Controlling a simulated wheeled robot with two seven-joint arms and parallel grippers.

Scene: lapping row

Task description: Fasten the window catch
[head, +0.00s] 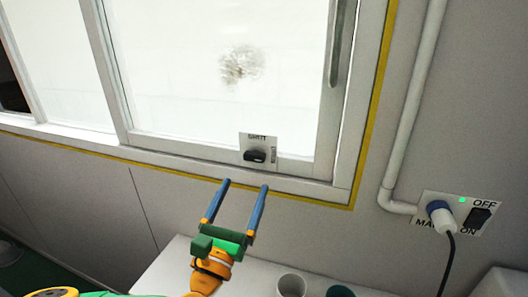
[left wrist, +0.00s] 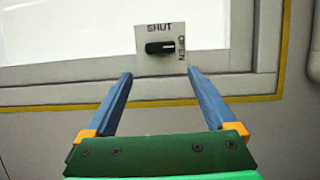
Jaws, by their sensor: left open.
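The window catch (head: 255,156) is a black knob on a pale plate at the bottom of the window frame. The plate reads SHUT above and OPEN at the right. In the left wrist view the knob (left wrist: 160,47) lies horizontal, in line with OPEN. The window (head: 215,70) is a pale pane in a white frame. My left gripper (head: 245,184) is open and empty, its two blue fingers pointing at the wall just below the catch. In the left wrist view its fingertips (left wrist: 160,73) sit below and either side of the plate, apart from the knob. My right gripper is not in view.
A yellow strip (head: 370,115) edges the window. At the right are a pipe (head: 412,110), a plug with a cable (head: 440,213) and an ON/OFF switch (head: 479,217). Two cups, one pale (head: 292,284) and one dark green (head: 340,291), stand on the surface below.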

